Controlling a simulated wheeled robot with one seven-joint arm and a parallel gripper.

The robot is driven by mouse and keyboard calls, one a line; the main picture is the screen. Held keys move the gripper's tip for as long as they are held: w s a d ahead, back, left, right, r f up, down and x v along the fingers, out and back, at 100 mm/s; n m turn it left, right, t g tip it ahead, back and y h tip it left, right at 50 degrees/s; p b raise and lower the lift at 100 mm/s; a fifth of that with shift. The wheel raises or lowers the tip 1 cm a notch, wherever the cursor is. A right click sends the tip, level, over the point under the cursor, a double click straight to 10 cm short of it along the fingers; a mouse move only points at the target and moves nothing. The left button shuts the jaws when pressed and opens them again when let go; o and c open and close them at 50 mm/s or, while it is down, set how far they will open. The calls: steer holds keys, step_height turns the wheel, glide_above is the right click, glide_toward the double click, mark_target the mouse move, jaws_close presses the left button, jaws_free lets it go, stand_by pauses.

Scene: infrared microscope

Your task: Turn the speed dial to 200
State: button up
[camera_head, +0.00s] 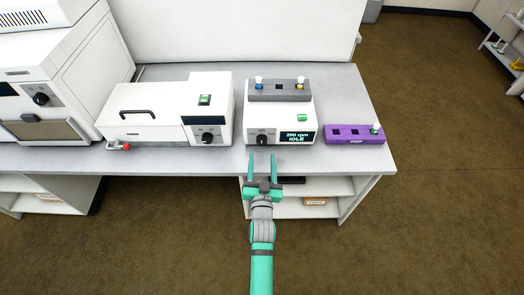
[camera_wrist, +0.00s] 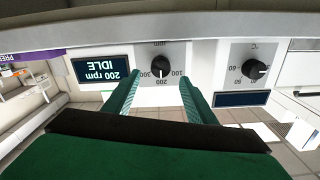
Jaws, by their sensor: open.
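The speed dial (camera_head: 262,140) is a black knob on the front of a white device (camera_head: 286,117) with a grey rack on top. In the wrist view the dial (camera_wrist: 161,67) appears upside down, with 100, 200 and 300 marked around it. Its pointer appears to be towards 200. The display (camera_head: 301,137) beside it reads 200 rpm and IDLE; it also shows in the wrist view (camera_wrist: 104,69). My gripper (camera_head: 262,157) is open and empty in front of the dial. Its fingers (camera_wrist: 160,88) lie to either side of the dial in the picture, apart from it.
A white device (camera_head: 166,107) with its own knob (camera_head: 208,138) stands to the left. A purple rack (camera_head: 348,134) with a white-capped vial sits to the right. The bench (camera_head: 200,160) has a bare front strip. Shelves are below.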

steer(key=s, duration=0.3)
steer(key=shift+s, duration=0.25)
steer(key=shift+w+a, duration=0.1)
steer(key=s+n+g, duration=0.1)
steer(key=s+g, duration=0.1)
steer(key=s, duration=2.6)
steer(key=s+r+n, duration=0.1)
steer(key=s+r, duration=0.3)
steer(key=s, duration=0.5)
steer(key=shift+r+g, duration=0.3)
steer(key=shift+r, duration=0.05)
steer(key=shift+s, duration=0.2)
